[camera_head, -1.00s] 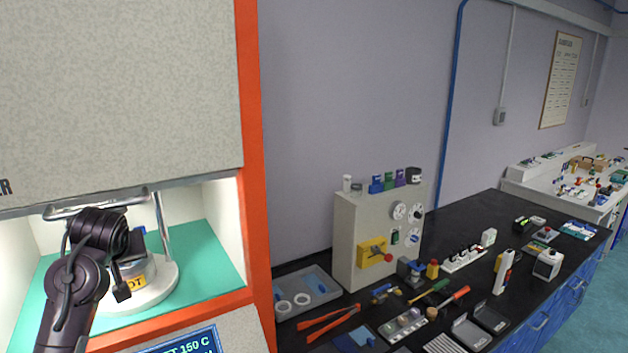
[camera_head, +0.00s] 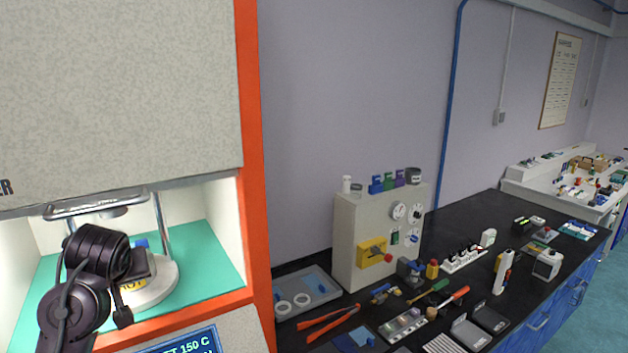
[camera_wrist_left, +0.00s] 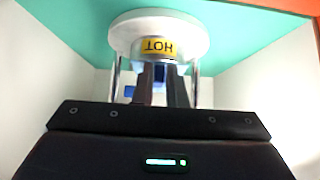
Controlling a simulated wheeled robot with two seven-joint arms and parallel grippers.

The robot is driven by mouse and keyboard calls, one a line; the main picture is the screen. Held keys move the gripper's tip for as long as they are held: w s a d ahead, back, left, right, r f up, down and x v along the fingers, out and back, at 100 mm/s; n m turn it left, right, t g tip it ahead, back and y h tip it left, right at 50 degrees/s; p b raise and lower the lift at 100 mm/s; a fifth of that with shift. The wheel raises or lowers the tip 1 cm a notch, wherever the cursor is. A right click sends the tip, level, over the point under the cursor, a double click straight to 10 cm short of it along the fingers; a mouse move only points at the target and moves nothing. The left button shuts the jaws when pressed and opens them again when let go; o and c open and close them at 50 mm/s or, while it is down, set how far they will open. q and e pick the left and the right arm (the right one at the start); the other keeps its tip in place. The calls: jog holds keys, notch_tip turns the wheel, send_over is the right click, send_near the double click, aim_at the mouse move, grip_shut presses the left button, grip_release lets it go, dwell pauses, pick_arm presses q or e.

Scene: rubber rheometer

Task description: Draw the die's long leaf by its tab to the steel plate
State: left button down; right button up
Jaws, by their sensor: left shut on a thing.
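The die area is a steel cylinder with a yellow HOT label (camera_head: 131,284) on a round white base (camera_head: 162,284) inside the press chamber. In the left wrist view the cylinder with its HOT label (camera_wrist_left: 159,47) appears upside down under the white disc (camera_wrist_left: 190,28). My left gripper (camera_wrist_left: 160,72) is shut, with a blue piece (camera_wrist_left: 158,69), apparently the tab, between its fingers in front of the cylinder. In the head view my left gripper (camera_head: 138,266) covers much of the cylinder, and its fingertips are hidden. The long leaf's body cannot be made out. I cannot identify the steel plate with certainty.
Chrome posts (camera_head: 161,227) flank the cylinder, with a handle bar (camera_head: 95,204) above. The orange frame (camera_head: 252,180) bounds the opening on the right. Beyond it, the black bench carries a grey tray (camera_head: 307,291), a grey control box (camera_head: 360,235) and many small tools.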

pick_arm(q)
jog(key=s+d, duration=0.7)
jog(key=s, duration=0.4)
dwell(1.2)
jog(key=shift+s+f, duration=0.1)
jog(key=shift+s, duration=0.05)
